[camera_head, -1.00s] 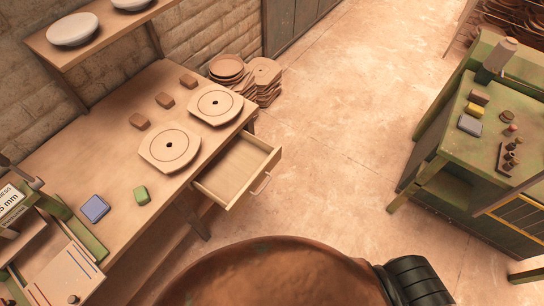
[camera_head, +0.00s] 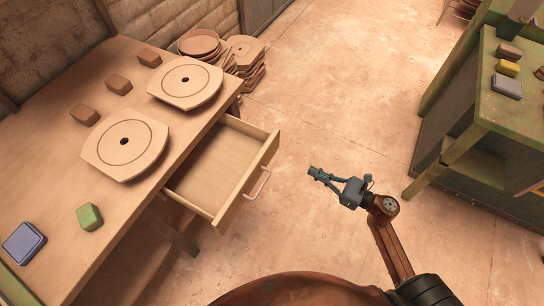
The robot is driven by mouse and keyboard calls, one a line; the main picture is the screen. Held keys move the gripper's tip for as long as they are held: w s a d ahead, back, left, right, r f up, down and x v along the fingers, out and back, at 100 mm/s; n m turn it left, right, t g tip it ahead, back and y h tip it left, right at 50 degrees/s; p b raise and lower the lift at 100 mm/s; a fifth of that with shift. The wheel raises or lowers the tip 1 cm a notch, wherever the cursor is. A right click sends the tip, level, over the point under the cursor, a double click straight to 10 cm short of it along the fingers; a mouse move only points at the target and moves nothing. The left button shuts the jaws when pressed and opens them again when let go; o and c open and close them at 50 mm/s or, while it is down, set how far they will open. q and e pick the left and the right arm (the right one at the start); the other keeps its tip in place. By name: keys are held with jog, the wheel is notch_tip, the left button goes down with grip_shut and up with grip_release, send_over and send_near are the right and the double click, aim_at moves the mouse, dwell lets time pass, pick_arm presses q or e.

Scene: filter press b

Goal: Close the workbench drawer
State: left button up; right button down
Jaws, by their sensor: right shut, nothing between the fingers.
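The workbench drawer (camera_head: 213,172) stands pulled out from under the front edge of the wooden workbench (camera_head: 55,160). It looks empty, and its pale handle (camera_head: 258,184) is on the front panel, facing right. My right gripper (camera_head: 312,172) is shut and empty, to the right of the handle and apart from it, pointing left towards the drawer front. My left gripper is not in view.
On the bench lie two round-marked plates (camera_head: 126,148) (camera_head: 186,82), several brown blocks (camera_head: 118,84), a green block (camera_head: 89,217) and a blue block (camera_head: 24,243). Stacked plates (camera_head: 244,56) stand on the floor behind. A green bench (camera_head: 500,110) stands right; floor between is clear.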

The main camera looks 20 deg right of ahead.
jog(key=n, duration=0.2)
jog(key=b, duration=0.3)
send_near(269, 154)
jog(key=shift+g+y, duration=0.3)
jog(key=x, duration=0.5)
jog(key=shift+w+f, duration=0.15)
jog(key=shift+w, duration=0.3)
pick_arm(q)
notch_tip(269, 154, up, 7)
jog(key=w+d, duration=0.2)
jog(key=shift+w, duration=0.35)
pick_arm(e)
jog(key=shift+w+a, duration=0.3)
jog(key=shift+w, duration=0.15)
